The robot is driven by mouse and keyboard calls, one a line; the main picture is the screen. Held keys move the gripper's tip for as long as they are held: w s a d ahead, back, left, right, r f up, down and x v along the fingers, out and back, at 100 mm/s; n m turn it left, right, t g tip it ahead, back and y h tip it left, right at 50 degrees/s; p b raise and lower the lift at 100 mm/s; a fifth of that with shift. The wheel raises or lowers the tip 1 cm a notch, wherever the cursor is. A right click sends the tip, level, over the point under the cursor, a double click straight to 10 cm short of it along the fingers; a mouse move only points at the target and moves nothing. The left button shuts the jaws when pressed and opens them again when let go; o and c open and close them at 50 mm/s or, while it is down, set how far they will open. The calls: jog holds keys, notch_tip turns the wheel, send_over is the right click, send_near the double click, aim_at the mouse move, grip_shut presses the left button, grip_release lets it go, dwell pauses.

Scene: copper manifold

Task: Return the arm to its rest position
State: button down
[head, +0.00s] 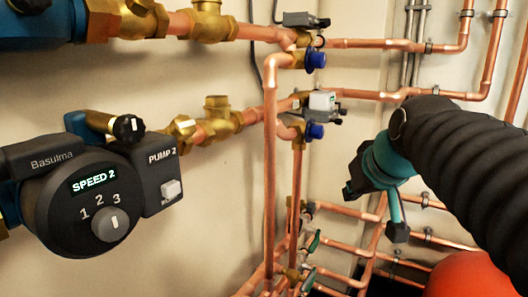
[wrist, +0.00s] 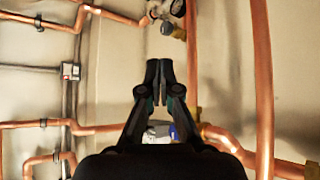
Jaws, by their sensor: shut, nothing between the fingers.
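My gripper shows in the wrist view (wrist: 159,68) with its two dark fingertips together and nothing between them. In the head view my arm, in a black ribbed sleeve, reaches in from the right. Its teal and black end, my gripper (head: 350,192), hangs in front of the copper pipes at the right. In that view the fingertips are small and dark. The gripper is apart from the pump and its controls in the head view.
A black pump (head: 85,200) reading SPEED 2, with a PUMP 2 box (head: 160,172), is at the left. Copper pipes (head: 270,150) with blue-capped valves (head: 315,131) run up the middle. A red rounded vessel (head: 468,276) sits below my arm. Vertical pipes (wrist: 263,90) stand right of my gripper.

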jog(key=s+f+m+g+h, duration=0.1)
jog(key=s+f+g, duration=0.2)
jog(key=s+f, duration=1.2)
jog(key=shift+s+a+f+m, duration=0.3)
jog(key=shift+f+m, duration=0.1)
jog(key=shift+f, duration=1.5)
